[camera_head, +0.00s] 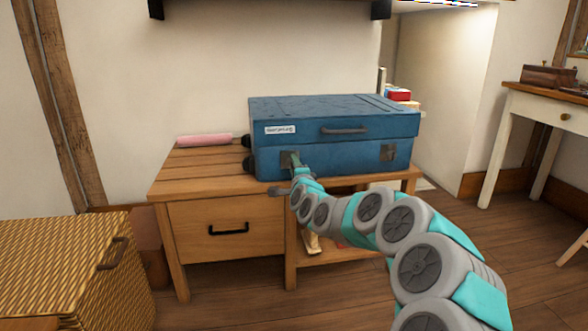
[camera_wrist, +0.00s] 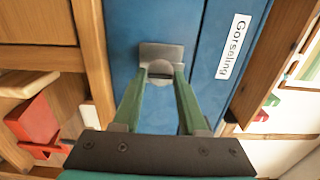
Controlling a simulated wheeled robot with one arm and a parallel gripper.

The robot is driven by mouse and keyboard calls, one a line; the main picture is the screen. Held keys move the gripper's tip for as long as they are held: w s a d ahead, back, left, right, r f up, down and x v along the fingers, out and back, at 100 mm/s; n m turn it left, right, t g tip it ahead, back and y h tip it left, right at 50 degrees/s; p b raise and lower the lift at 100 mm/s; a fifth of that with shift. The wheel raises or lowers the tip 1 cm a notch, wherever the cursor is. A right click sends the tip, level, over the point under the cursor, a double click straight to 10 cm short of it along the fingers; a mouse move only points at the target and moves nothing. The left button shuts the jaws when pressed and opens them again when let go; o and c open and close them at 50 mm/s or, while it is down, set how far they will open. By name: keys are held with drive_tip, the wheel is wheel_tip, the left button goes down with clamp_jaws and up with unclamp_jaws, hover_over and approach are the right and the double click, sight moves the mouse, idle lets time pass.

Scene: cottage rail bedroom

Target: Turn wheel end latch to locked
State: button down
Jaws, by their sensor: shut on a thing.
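A blue suitcase (camera_head: 330,108) lies flat on the wooden cabinet, its front side facing me. Black wheels (camera_head: 248,164) show at its left end. The wheel end latch (camera_head: 286,158) is a grey metal piece low on the front, near that end; it is partly hidden by my gripper (camera_head: 297,164). In the wrist view my gripper (camera_wrist: 160,75) has its green fingers closed about the round grey knob of the latch (camera_wrist: 161,50). The knob's exact turn is hard to tell. A second grey latch (camera_head: 388,152) sits near the right end of the front.
The cabinet (camera_head: 195,167) has a drawer at left and an open shelf at right. A pink roll (camera_head: 205,140) lies behind the suitcase's left end. A wicker chest (camera_head: 65,270) stands front left; a white desk (camera_head: 540,110) stands at right.

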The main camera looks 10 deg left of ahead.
drive_tip(key=shift+f, duration=0.1)
drive_tip(key=shift+c, duration=2.4)
unclamp_jaws()
drive_tip(key=v, duration=0.7)
drive_tip(key=shift+s+p, duration=0.4)
drive_tip(key=shift+p, duration=0.05)
drive_tip(key=shift+d, duration=0.15)
